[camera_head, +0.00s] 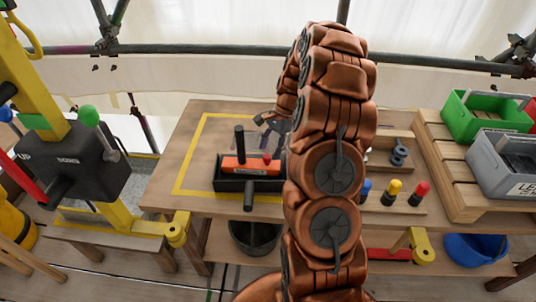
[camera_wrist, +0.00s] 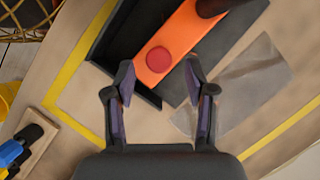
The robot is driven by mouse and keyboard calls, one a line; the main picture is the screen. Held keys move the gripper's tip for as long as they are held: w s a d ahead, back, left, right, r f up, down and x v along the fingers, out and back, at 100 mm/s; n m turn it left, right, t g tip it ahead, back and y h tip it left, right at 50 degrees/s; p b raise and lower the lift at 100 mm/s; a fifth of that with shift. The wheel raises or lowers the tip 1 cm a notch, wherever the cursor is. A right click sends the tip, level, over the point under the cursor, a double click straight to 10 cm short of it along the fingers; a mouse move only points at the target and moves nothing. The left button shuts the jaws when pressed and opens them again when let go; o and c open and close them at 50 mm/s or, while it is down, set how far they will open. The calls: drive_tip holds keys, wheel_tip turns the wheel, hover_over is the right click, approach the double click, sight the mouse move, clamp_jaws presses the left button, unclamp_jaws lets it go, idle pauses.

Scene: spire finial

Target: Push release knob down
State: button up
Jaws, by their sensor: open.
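A red round knob (camera_head: 267,158) sits on top of an orange bar-shaped tool (camera_head: 238,168). The tool lies in a black tray (camera_head: 232,185) on the wooden table. In the wrist view the red knob (camera_wrist: 158,59) shows from above on the orange body (camera_wrist: 182,38), just beyond and between my fingertips. My gripper (camera_wrist: 161,82) is open and empty, pointing down. In the head view my gripper (camera_head: 270,122) is small and partly hidden by my arm, near the tray's far side. I cannot tell how high it is above the knob.
A dark upright handle (camera_head: 239,141) rises from the tool beside the knob. Yellow tape (camera_head: 197,150) outlines the area around the tray. Blue, yellow and red-topped pegs (camera_head: 393,190) stand at the right. A black box with a green-knobbed lever (camera_head: 89,117) is at the left.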

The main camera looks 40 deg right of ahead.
drive_tip(key=v, duration=0.9)
idle(0.3)
